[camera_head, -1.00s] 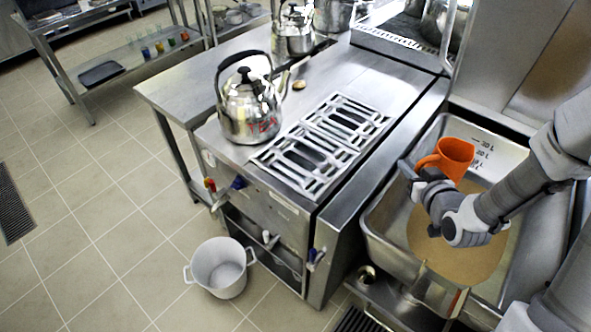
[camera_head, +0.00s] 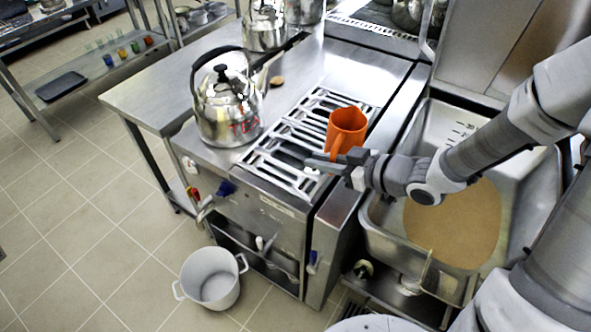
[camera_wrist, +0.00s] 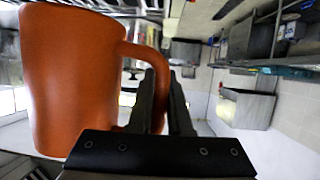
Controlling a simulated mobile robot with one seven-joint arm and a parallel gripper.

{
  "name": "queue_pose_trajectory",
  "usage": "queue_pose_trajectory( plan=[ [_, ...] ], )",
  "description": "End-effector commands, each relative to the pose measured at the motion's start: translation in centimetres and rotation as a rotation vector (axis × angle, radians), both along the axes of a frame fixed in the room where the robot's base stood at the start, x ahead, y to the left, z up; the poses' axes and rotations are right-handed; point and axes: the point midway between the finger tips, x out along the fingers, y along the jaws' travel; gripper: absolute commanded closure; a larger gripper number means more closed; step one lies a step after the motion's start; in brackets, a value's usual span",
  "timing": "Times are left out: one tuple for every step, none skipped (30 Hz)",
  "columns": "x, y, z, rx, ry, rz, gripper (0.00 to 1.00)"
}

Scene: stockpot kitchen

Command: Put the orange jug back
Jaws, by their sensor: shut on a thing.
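The orange jug (camera_head: 346,127) is in my gripper (camera_head: 332,164), which is shut on its handle. In the head view the jug appears upright over the right side of the stove grate (camera_head: 290,140); I cannot tell its height above the grate. In the wrist view the jug (camera_wrist: 72,80) fills the left side, and its handle passes between the two dark fingers of my gripper (camera_wrist: 160,95). The inside of the jug is not clearly visible.
A large steel kettle (camera_head: 228,105) stands on the stove left of the grate. A tilting pan (camera_head: 520,190) with brown liquid (camera_head: 452,225) lies under my arm. A white pot (camera_head: 210,278) stands on the floor. A small brown lid-like object (camera_head: 277,81) lies behind the kettle.

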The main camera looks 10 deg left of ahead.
Motion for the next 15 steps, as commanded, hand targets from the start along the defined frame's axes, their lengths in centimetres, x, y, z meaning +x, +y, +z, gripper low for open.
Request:
queue_pose_trajectory(
  plan=[
    [0.0,0.0,0.1,0.000,-0.001,0.000,1.00],
    [0.0,0.0,0.1,0.000,-0.001,0.000,1.00],
    [0.0,0.0,0.1,0.000,-0.001,0.000,1.00],
    [0.0,0.0,0.0,0.000,-0.001,0.000,1.00],
    [0.0,0.1,0.0,0.001,-0.002,0.000,1.00],
    [0.1,0.3,-0.2,0.002,-0.001,0.002,1.00],
    [0.2,0.6,-0.4,0.002,-0.001,0.003,1.00],
    [0.3,0.9,-0.6,0.003,-0.001,0.003,1.00],
    [0.4,1.6,-1.1,0.003,0.000,0.005,1.00],
    [0.5,2.1,-1.5,0.003,0.001,0.006,1.00],
    [0.7,2.8,-1.9,0.003,0.002,0.006,1.00],
    [1.0,3.7,-2.5,0.004,0.000,0.007,1.00],
    [1.2,4.4,-2.9,0.004,0.002,0.007,1.00],
    [1.4,5.0,-3.4,0.003,0.002,0.007,1.00],
    [1.8,5.9,-3.9,0.004,0.002,0.006,1.00]
  ],
)
